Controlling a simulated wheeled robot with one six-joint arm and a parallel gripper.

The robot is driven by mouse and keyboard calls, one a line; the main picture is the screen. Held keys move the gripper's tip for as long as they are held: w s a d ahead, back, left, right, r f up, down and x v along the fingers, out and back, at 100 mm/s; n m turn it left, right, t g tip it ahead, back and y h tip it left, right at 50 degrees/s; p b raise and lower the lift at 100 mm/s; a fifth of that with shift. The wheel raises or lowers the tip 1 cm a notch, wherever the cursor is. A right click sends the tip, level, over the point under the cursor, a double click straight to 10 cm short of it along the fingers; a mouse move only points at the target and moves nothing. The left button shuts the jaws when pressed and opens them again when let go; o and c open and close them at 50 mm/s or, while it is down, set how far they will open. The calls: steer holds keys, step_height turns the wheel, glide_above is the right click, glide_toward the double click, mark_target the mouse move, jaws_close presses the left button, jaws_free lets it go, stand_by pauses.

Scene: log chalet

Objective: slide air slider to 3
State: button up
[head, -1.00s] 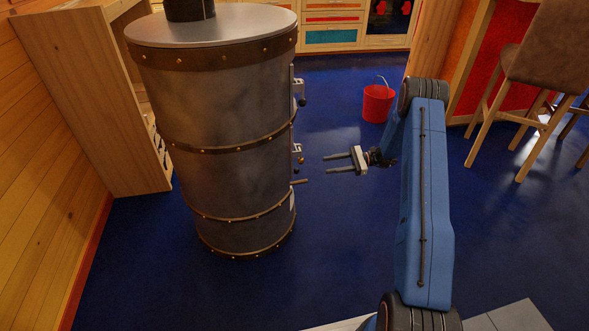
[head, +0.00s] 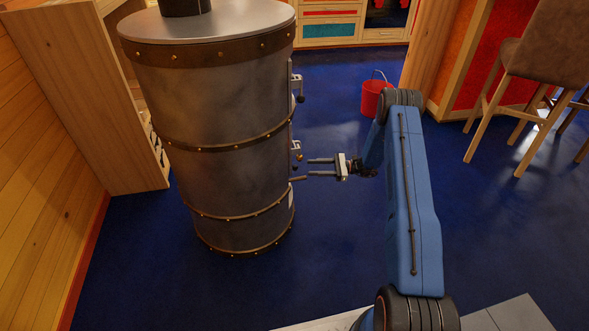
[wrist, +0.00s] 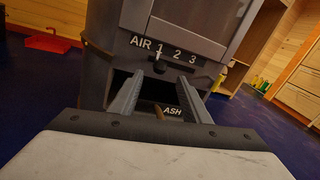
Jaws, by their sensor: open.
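The metal stove (head: 215,110) stands left of my arm, and its front shows in the wrist view (wrist: 100,55). The air slider (wrist: 158,66) is a small dark knob under the AIR scale, with its pointer at the 1. The numbers 2 and 3 lie to its right. My gripper (head: 308,169) is open, its fingers pointing at the lower stove front. In the wrist view, the fingers (wrist: 160,80) spread either side below the slider with nothing between the tips. I cannot tell the exact gap to the slider.
A brass-coloured handle (wrist: 158,111) beside the ASH label sits below the slider, between the fingers in the picture. A red bucket (head: 376,98) stands on the blue floor behind my arm. A stool (head: 545,70) is at the right. A wooden shelf (head: 90,100) stands left of the stove.

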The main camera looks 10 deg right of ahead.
mark_target(295, 168)
steer(key=a, duration=0.3)
steer(key=w+a, duration=0.1)
steer(key=a, duration=0.5)
steer(key=shift+w, duration=0.4)
steer(key=shift+a, duration=0.1)
steer(key=shift+c, duration=0.6)
